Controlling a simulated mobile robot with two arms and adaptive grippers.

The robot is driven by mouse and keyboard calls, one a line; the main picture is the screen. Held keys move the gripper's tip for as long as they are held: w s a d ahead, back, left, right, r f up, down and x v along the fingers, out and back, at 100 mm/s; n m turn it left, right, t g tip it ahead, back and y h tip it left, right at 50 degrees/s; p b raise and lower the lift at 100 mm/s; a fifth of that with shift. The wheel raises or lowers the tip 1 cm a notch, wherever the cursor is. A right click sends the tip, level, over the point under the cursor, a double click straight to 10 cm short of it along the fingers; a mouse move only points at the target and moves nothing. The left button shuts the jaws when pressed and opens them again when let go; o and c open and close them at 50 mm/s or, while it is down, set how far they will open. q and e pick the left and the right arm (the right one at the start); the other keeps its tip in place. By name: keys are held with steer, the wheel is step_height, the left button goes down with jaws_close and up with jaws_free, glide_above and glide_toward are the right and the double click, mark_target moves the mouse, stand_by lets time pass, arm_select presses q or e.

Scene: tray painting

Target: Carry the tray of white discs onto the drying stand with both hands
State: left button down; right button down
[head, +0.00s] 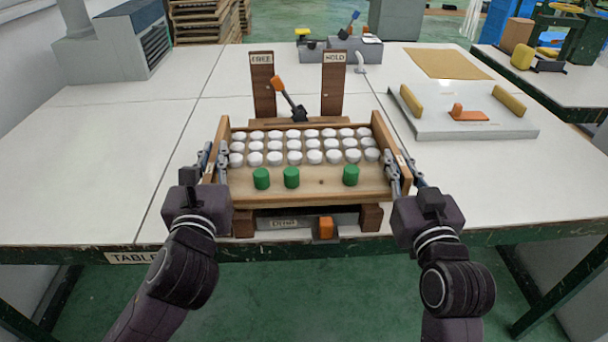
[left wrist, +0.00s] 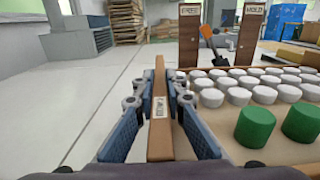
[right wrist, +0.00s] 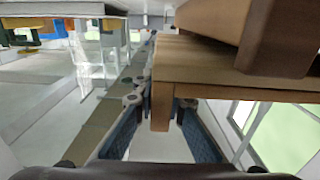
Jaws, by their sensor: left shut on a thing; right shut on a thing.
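The wooden tray (head: 300,195) holds rows of white discs (head: 295,158) and three green cylinders (head: 291,177) along its front strip. My left gripper (head: 208,165) is shut on the tray's left side wall, seen closely in the left wrist view (left wrist: 160,110). My right gripper (head: 398,168) is shut on the right side wall; the right wrist view (right wrist: 162,108) shows wood between its fingers. The tray looks about level, over a stand with dark wooden blocks (head: 371,217) and a blurred label plate (head: 284,222). I cannot tell whether tray and blocks touch.
Behind the tray stand two brown posts marked FREE (head: 262,85) and HOLD (head: 333,88), with an orange-handled lever (head: 289,98) leaning toward FREE. An orange part (head: 326,228) sits at the front. A pale slab with yellow bars (head: 460,125) lies right.

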arm_select(q)
steer(key=shift+a+f+b, duration=0.3)
steer(key=shift+f+b, duration=0.3)
steer(key=shift+f, duration=0.05)
arm_select(e)
steer(key=shift+d+f, duration=0.15)
steer(key=shift+f, duration=0.55)
arm_select(q)
steer(key=c, duration=2)
jaws_free()
steer(key=shift+r, duration=0.15)
arm_select(e)
steer(key=c, duration=2)
jaws_free()
steer(key=shift+r, duration=0.1)
arm_select(q)
steer(key=shift+o, duration=0.2)
steer(key=shift+d, duration=0.15)
arm_select(e)
steer(key=shift+o, duration=0.2)
steer(key=shift+a, duration=0.2)
